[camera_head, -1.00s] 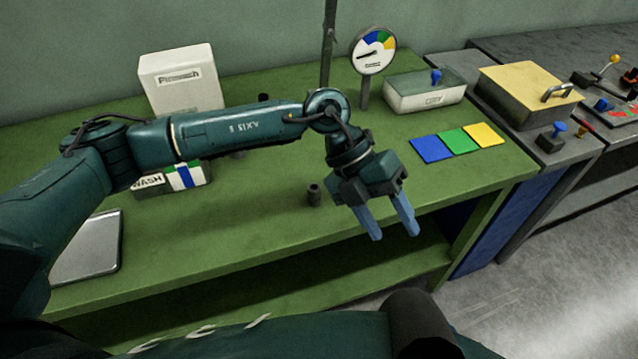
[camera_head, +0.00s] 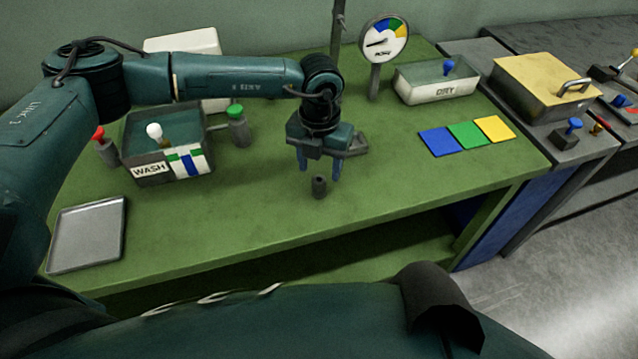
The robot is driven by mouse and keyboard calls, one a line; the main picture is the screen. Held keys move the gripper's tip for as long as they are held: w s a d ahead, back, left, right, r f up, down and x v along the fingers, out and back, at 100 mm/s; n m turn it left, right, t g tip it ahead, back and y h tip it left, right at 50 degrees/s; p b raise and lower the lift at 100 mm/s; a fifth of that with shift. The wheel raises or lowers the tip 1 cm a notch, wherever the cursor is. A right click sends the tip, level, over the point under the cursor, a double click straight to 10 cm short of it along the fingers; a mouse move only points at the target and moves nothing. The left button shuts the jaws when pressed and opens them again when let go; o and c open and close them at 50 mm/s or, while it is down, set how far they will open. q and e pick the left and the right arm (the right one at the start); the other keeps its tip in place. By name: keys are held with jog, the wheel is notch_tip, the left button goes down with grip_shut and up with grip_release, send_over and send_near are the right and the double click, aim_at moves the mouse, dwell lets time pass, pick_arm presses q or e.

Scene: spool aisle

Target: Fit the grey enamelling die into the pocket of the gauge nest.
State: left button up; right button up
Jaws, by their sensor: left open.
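A small dark grey cylinder (camera_head: 319,188), which looks like the enamelling die, stands upright on the green bench in the camera_head view. My left gripper (camera_head: 320,170) points down just above and behind it in the picture, its blue fingers open. I cannot tell whether the fingers touch or straddle the cylinder. My right gripper is not in view.
A WASH tank (camera_head: 148,182) with a green-topped post (camera_head: 238,127) and a grey tray (camera_head: 87,235) are at left. A dial gauge (camera_head: 384,40), DRY box (camera_head: 437,84) and blue, green and yellow tiles (camera_head: 467,135) are at right. The front middle of the bench (camera_head: 390,200) is clear.

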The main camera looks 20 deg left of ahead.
aim_at(319, 180)
pick_arm(q)
notch_tip(319, 180, down, 5)
jog(key=shift+s+p, duration=0.15)
jog(key=shift+p, duration=0.45)
jog(key=shift+c, duration=0.3)
jog(key=c, duration=1)
